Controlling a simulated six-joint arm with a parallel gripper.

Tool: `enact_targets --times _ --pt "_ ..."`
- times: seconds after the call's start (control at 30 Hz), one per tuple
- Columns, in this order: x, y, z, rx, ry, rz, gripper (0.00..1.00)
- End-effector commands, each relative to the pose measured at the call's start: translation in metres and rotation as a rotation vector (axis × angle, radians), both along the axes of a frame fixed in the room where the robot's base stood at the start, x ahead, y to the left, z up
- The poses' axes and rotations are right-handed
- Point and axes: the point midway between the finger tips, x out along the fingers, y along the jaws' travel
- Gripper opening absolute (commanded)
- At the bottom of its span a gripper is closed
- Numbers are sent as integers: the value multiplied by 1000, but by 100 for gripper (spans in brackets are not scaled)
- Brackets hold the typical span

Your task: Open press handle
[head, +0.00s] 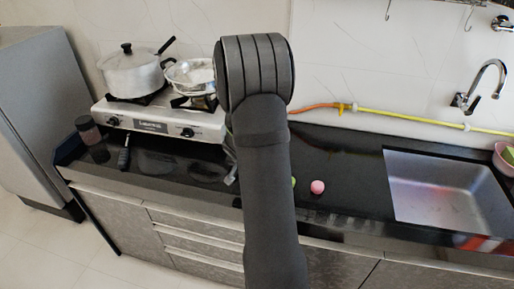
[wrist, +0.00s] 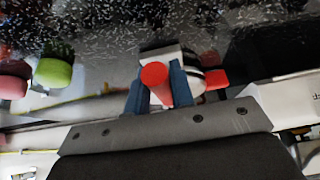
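In the wrist view, my gripper (wrist: 159,85) has two blue fingers standing apart. A red rounded handle end (wrist: 155,76) shows between them, and I cannot tell whether the fingers press on it. A second red end (wrist: 215,79) sticks out just right of the fingers, next to a white and black part (wrist: 188,58). These look like parts of the press, but its full shape is hidden by the fingers. In the head view, my dark arm hides the gripper and the press.
A pink ball-like thing (head: 317,187) and a partly hidden green one lie on the black counter (head: 345,170); a green one (wrist: 54,71) also shows in the wrist view. The stove (head: 160,121) with pots (head: 132,77) is left, the sink (head: 445,190) right. A yellow hose (head: 405,118) runs behind.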

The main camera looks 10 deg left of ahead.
Motion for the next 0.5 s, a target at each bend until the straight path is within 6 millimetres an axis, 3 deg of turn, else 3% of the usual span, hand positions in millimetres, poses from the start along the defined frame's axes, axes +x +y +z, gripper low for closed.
enact_targets --times 0.5 --pt "0 0 1 0 0 0 14"
